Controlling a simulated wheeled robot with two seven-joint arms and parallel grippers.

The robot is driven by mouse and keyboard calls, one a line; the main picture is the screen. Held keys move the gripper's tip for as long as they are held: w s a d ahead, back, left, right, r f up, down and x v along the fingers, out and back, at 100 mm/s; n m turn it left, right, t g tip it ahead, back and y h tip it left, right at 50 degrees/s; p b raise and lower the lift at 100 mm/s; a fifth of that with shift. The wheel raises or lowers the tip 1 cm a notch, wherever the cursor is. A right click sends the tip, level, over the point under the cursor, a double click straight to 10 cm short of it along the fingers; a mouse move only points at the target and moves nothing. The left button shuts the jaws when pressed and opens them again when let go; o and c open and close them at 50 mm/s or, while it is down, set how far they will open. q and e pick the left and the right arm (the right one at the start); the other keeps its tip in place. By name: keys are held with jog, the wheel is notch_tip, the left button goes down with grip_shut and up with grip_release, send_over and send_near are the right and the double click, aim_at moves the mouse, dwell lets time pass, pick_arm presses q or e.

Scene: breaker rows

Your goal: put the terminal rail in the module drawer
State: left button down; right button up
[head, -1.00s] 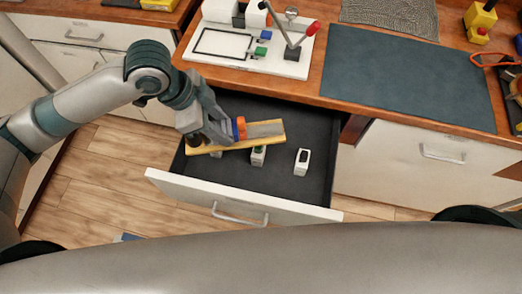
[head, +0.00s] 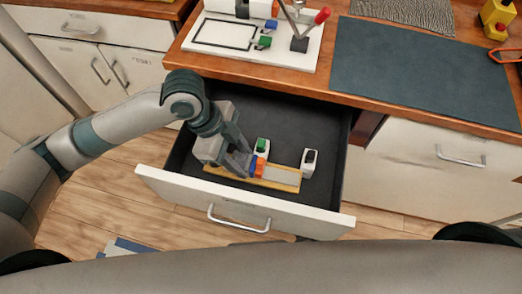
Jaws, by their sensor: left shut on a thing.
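The terminal rail (head: 284,176) is a long flat piece with yellowish edges, a grey middle and an orange and a blue block on it. It lies lengthwise inside the outline of the open module drawer (head: 325,221), near the drawer's front wall. My left gripper (head: 253,168) is shut on the rail near its blocks. I cannot tell whether the rail touches the drawer floor. My right gripper is not in view.
A small white module with a green top (head: 262,146) and a white module with a dark top (head: 310,160) stand in the drawer behind and right of the rail. The dark drawer floor at the back is clear. A white board (head: 215,55) and a dark mat (head: 420,75) lie on the wooden counter.

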pick_arm(q)
jog(key=shift+f, duration=3.1)
jog(key=shift+f, duration=1.85)
jog(key=shift+f, duration=0.1)
jog(key=c, duration=1.1)
grip_release()
jog(key=v, duration=1.2)
